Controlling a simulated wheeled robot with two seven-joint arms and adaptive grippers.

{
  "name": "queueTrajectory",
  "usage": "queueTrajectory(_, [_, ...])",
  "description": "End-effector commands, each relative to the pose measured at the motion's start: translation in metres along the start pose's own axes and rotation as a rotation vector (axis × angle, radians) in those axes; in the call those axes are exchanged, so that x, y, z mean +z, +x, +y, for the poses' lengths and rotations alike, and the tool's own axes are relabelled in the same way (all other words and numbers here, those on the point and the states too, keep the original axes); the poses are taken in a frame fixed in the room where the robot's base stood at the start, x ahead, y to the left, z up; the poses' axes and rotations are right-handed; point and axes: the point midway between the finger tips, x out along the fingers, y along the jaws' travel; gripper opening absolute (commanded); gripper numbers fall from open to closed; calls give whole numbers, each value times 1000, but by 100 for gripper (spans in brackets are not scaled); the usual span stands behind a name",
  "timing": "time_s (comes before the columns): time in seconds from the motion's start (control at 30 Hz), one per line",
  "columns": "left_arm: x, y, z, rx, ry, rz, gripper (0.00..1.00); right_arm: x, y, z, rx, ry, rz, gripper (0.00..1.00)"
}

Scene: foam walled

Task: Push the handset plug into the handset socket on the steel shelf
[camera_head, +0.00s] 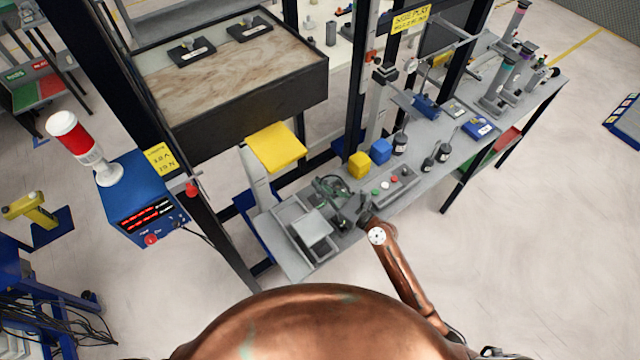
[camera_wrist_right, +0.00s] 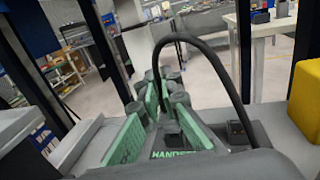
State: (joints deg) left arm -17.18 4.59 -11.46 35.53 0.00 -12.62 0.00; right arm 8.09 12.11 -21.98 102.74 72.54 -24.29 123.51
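My right gripper (camera_head: 335,190) is over the near end of the grey steel shelf (camera_head: 295,268), reached by my copper arm. In the right wrist view its green-padded fingers (camera_wrist_right: 158,115) stand apart, with a small dark block (camera_wrist_right: 172,134) low between them. I cannot tell if the pads touch it. A black cable (camera_wrist_right: 212,58) arcs from behind the fingers down to a black block (camera_wrist_right: 238,132) at the right. Green lettering beginning "HANDSE" (camera_wrist_right: 172,154) shows below. The fingers hide the plug and socket, and I cannot tell whether they are joined. My left gripper is not in view.
A grey box (camera_head: 313,228) stands beside the gripper. A button panel (camera_head: 398,184), yellow block (camera_head: 359,165) and blue block (camera_head: 381,151) are on the shelf beyond. Dark posts (camera_head: 357,80) rise behind the shelf.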

Motion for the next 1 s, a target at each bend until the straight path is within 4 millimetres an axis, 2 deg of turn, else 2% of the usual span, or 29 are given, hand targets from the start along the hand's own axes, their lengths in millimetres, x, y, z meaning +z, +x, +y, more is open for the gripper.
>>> queueTrajectory(0.27, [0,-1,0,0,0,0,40,2,0,0,0,-1,-1,25])
queueTrajectory(0.57, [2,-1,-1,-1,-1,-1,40,1,-2,0,0,0,-1,25])
queueTrajectory(0.77, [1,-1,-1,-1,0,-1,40,0,-28,0,-1,-1,1,25])
queueTrajectory(1.0, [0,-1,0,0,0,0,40,0,-79,-1,-1,-2,2,25])
